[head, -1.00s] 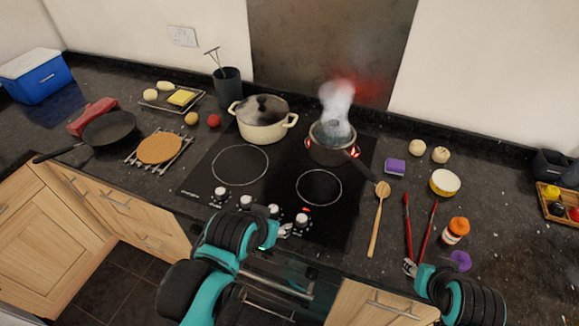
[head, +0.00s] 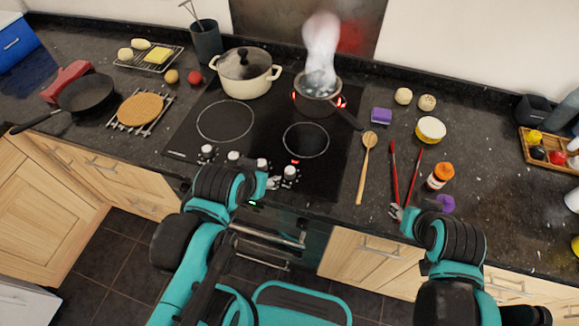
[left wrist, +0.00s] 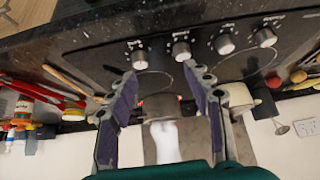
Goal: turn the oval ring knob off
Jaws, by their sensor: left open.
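A row of several silver-topped knobs runs along the front of the black hob (head: 215,178). In the head view the rightmost knob (head: 289,174) has a small red light behind it. My left gripper (head: 270,183) is just in front of the right-hand knobs. In the left wrist view its two fingers (left wrist: 163,82) are apart with nothing between them. That view is upside down, with the end knob (left wrist: 139,59) and its neighbour (left wrist: 181,50) just past the fingertips. I cannot tell which knob is the oval ring one. My right gripper (head: 398,212) is by the red utensils, jaws too small to read.
A steaming saucepan (head: 318,91) sits on a glowing back-right burner, its handle pointing front right. A lidded cream pot (head: 247,75) stands at the back left.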

